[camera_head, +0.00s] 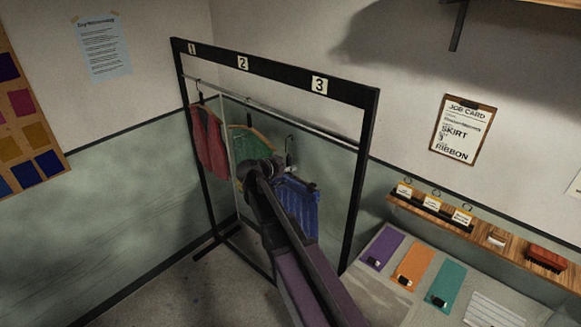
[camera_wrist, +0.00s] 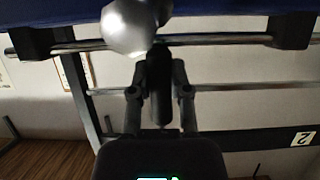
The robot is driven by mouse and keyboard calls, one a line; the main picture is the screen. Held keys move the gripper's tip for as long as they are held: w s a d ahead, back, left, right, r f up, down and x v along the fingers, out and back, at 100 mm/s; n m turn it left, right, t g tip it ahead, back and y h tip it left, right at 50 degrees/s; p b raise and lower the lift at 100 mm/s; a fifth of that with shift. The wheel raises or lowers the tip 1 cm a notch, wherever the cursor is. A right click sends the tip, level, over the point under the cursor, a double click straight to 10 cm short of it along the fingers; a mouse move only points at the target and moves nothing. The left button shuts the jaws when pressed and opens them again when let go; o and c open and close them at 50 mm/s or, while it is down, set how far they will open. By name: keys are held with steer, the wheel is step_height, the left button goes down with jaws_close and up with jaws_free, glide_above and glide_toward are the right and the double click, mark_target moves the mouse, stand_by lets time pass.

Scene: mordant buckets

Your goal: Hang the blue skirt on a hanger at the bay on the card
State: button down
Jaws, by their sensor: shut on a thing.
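The blue skirt (camera_head: 300,205) hangs from a clip hanger (camera_wrist: 222,41) at the rack's bay 3 side. Its blue cloth (camera_wrist: 230,18) also shows along the top of the wrist view. My gripper (camera_head: 281,165) is shut on the hanger's middle; the fingers (camera_wrist: 158,88) show in the wrist view, with a blurred silver ball (camera_wrist: 128,27) beside them. The hanger's hook (camera_head: 289,143) stands up just below the rail (camera_head: 325,137) in the picture; I cannot tell whether it touches. The job card (camera_head: 463,130) reads skirt, 3 and ribbon. The label for bay 3 (camera_head: 319,85) is on the top beam.
The black rack (camera_head: 367,150) has a red vest (camera_head: 209,140) in bay 1 and a green garment (camera_head: 247,143) in bay 2. At right, a shelf (camera_head: 400,201) holds tags above a table with purple (camera_head: 382,247), orange (camera_head: 415,266) and teal (camera_head: 449,281) pieces.

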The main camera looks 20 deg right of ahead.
steer(key=shift+a, duration=0.2)
steer(key=shift+d, duration=0.15)
stand_by(0.5)
steer(key=w+d+f+b, duration=0.2)
steer(key=w+d, duration=0.6)
steer(key=d, duration=0.5)
steer(key=shift+w, duration=0.3)
stand_by(1.7)
stand_by(0.4)
